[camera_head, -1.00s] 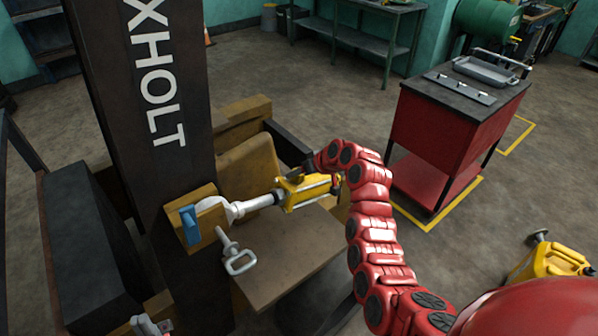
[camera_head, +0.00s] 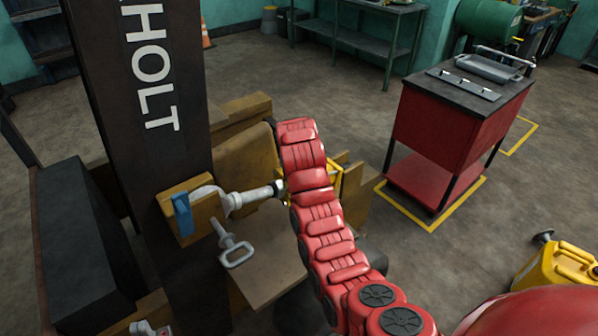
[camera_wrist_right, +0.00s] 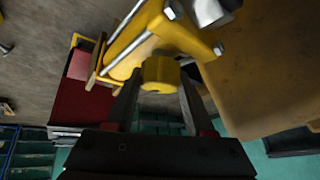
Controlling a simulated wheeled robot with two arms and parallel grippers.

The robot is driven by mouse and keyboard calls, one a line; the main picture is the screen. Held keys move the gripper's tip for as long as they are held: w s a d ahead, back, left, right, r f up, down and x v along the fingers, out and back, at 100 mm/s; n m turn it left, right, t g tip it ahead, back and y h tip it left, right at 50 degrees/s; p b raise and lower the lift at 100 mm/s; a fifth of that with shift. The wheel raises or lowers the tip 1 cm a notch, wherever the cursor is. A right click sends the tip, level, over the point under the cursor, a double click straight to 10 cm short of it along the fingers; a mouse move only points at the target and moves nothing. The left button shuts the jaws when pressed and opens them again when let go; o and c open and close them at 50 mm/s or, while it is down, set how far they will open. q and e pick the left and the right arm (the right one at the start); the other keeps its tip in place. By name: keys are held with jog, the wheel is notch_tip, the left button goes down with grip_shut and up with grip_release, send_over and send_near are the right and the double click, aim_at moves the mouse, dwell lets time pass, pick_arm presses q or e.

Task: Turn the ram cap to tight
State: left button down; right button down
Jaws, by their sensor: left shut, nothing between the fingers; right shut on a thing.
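The ram cap is the yellow knob (camera_wrist_right: 160,74) at the end of the yellow ram body (camera_wrist_right: 145,45) in the right wrist view. My right gripper (camera_wrist_right: 160,90) is shut on the cap, one dark finger on each side of it. In the head view my red right arm hides the cap, the right gripper and most of the ram; a strip of yellow ram (camera_head: 334,172) shows beside the arm. The ram's grey rod (camera_head: 255,195) reaches left to the mast.
The dark mast (camera_head: 150,110) stands left of the ram. A grey pin with a loop handle (camera_head: 236,252) sticks out below the rod, beside a blue part (camera_head: 182,215).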

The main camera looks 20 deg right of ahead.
jog(key=shift+f+m+g+h+b, duration=0.1)
jog(key=shift+m+g+h+b, duration=0.35)
jog(key=shift+m+b, duration=0.4)
jog(key=shift+c, duration=1.4)
grip_release()
